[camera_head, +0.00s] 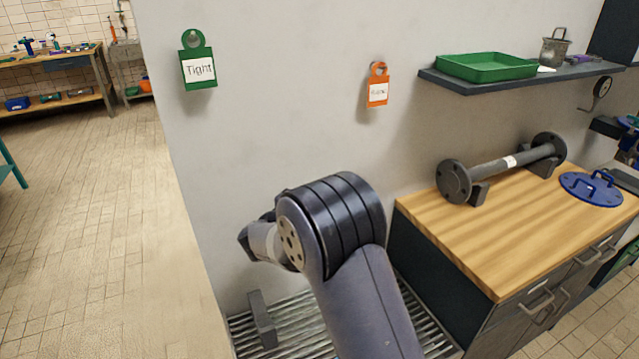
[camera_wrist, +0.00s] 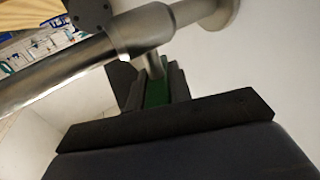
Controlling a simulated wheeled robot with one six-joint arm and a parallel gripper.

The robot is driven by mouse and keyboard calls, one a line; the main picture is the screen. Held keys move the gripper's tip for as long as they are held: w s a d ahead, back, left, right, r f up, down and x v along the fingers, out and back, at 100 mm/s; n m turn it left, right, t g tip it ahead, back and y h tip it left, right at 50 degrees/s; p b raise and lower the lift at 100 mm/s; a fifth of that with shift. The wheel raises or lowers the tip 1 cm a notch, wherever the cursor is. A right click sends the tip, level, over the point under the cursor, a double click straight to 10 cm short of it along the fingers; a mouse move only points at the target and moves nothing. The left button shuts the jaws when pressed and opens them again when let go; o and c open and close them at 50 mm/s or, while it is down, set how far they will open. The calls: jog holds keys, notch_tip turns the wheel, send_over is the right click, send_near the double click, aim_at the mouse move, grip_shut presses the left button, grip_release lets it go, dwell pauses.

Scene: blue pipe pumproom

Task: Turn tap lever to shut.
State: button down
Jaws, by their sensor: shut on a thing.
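In the wrist view, a grey metal tap body and pipe (camera_wrist: 130,38) cross the top from the left to a round flange on the pale wall. A short metal stem (camera_wrist: 154,66) comes off the pipe toward my gripper. My gripper (camera_wrist: 152,84) has its dark fingers closed around a green tap lever (camera_wrist: 157,94) at the end of that stem. Only a small part of the lever shows between the fingers. In the head view, my arm covers the tap, the lever and my gripper.
A green tag reading "Tight" (camera_head: 198,68) and an orange tag (camera_head: 377,88) hang on the wall. A wooden-topped cabinet (camera_head: 470,240) with a flanged pipe (camera_head: 505,168) stands at right, below a shelf (camera_head: 520,76). A metal grating (camera_head: 300,320) lies below my arm. Open tiled floor is at left.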

jog(key=m+g+h+p, duration=0.1)
jog(key=m+g+h, duration=0.2)
jog(key=g, duration=0.1)
jog(key=shift+h, duration=0.3)
jog(key=shift+m+g+h, duration=0.8)
jog(key=shift+m+g, duration=0.6)
jog(key=shift+g, duration=0.2)
jog(key=shift+r+p, duration=0.1)
jog(key=shift+p, duration=0.2)
jog(key=c, duration=1.3)
grip_release()
jog(key=b+v, duration=0.2)
jog(key=v, duration=0.8)
jog(key=shift+a, duration=0.4)
